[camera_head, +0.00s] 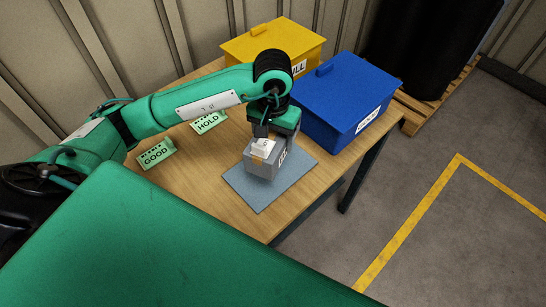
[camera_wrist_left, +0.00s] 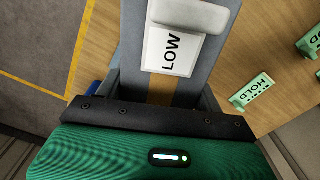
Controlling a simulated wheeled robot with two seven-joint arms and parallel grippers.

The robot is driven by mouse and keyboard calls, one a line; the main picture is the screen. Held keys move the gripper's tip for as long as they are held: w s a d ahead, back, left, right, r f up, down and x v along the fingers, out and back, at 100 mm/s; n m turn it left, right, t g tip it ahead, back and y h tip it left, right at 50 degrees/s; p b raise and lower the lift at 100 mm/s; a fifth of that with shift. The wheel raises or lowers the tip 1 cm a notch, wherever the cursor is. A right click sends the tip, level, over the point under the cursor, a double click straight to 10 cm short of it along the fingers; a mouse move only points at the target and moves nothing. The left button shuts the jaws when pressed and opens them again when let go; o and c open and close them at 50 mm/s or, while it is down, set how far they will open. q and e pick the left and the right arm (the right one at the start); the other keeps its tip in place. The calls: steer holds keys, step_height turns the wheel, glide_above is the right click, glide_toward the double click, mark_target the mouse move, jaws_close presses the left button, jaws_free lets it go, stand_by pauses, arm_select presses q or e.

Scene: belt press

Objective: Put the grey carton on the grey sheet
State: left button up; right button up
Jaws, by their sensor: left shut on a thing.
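The grey carton (camera_head: 258,166) has a tan tape strip and a white label; in the wrist view the carton (camera_wrist_left: 188,84) shows a label reading LOW. My left gripper (camera_head: 270,137) reaches down from above and is shut on the carton. The carton appears upright over the middle of the blue-grey sheet (camera_head: 246,192), which lies flat on the wooden table. I cannot tell whether its bottom touches the sheet. The carton hides part of the sheet. My right gripper is not in view.
A yellow bin (camera_head: 262,45) and a blue bin (camera_head: 345,100) stand at the table's back and right. Green signs read HOLD (camera_head: 209,122) and GOOD (camera_head: 156,154). Bare wooden tabletop (camera_head: 205,165) lies left of the sheet. A dark drum (camera_head: 425,45) stands on a pallet beyond.

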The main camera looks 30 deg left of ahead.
arm_select(q)
step_height(320, 180, down, 6)
steer(key=shift+r+p, duration=0.1)
steer(key=shift+p, duration=0.5)
steer(key=shift+d+f+p, duration=0.1)
steer(key=shift+f+p, duration=0.45)
steer(key=shift+f, duration=1.65)
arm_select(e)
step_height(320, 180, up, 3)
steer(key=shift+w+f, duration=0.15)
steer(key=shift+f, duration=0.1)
arm_select(q)
steer(key=shift+f+b, duration=0.15)
steer(key=shift+b, duration=0.15)
steer(key=o, duration=1.4)
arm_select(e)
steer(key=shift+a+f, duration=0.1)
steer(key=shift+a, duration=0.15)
